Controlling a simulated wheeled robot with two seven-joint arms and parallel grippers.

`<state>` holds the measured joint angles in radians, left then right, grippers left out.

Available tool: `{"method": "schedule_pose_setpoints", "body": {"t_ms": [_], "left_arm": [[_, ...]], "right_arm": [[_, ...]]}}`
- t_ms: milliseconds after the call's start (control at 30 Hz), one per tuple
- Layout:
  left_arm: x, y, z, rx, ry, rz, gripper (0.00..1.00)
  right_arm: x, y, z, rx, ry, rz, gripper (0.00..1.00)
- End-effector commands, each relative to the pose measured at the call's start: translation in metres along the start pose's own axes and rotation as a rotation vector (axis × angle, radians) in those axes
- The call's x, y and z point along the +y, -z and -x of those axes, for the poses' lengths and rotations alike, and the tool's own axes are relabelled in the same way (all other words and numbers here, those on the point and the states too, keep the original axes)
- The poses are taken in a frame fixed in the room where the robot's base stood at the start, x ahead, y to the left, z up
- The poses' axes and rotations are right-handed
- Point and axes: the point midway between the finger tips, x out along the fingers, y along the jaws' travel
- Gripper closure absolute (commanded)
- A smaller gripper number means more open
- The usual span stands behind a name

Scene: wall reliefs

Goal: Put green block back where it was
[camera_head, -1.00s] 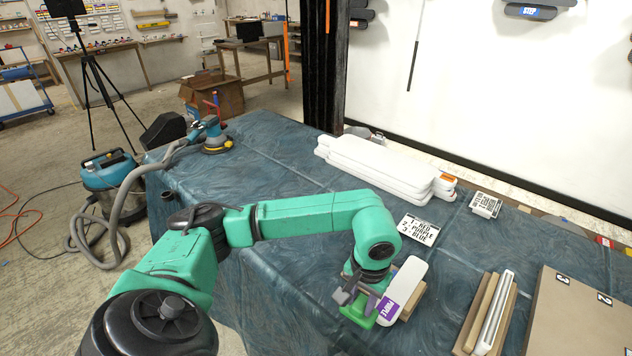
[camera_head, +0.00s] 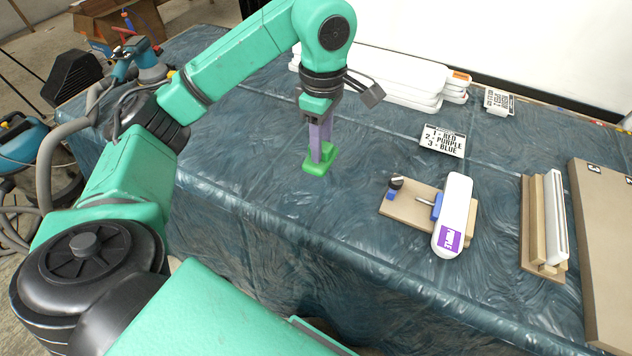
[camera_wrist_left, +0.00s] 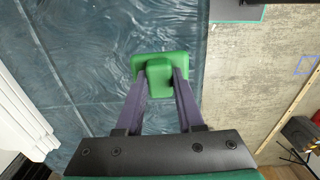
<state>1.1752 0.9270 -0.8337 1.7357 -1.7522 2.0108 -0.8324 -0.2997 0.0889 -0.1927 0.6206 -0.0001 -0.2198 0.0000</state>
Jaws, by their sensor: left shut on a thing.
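My left gripper (camera_head: 322,140) has purple fingers pointing down and is shut on the green block (camera_head: 318,166), gripping its raised middle part. In the left wrist view the green block (camera_wrist_left: 160,70) sits between the two finger ends (camera_wrist_left: 161,82). I cannot tell whether the block touches the table or hangs just above it. It is left of the wooden board (camera_head: 405,207), which has blue clamp parts and a white rounded piece (camera_head: 456,205) with a purple label lying across it. My right gripper is not in view.
A card (camera_head: 443,140) listing red, purple, blue lies behind the board. Stacked white pieces (camera_head: 405,80) lie at the back. A wooden rack (camera_head: 543,225) and a brown panel (camera_head: 605,260) stand at right. The blue cloth-covered table (camera_head: 300,225) is clear around the block.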

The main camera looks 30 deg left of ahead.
Motion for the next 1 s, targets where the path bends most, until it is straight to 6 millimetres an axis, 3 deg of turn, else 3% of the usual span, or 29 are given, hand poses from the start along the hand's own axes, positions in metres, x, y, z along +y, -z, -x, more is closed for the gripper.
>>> {"method": "schedule_pose_setpoints", "body": {"t_ms": [33,100,500,867,900,933,1000], "left_arm": [[-0.001,0.000,-0.024,-0.001,0.007,0.000,1.00],[-0.002,0.001,-0.045,0.001,0.007,0.000,1.00],[-0.001,0.001,-0.115,0.001,0.002,-0.001,1.00],[0.000,0.001,-0.124,0.001,-0.003,-0.001,1.00],[0.000,0.001,-0.123,0.001,-0.003,-0.001,0.48],[0.000,0.001,-0.122,0.001,-0.002,-0.001,0.37],[0.000,0.001,-0.122,0.001,-0.002,-0.001,0.33]], "right_arm": [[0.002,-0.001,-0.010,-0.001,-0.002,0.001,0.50],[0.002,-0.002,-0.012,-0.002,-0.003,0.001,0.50],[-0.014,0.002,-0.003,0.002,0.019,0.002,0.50],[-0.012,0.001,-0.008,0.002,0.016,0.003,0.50],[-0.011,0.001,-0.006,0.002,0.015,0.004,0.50],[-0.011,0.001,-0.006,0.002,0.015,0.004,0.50],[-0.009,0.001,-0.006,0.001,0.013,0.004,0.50]]}}
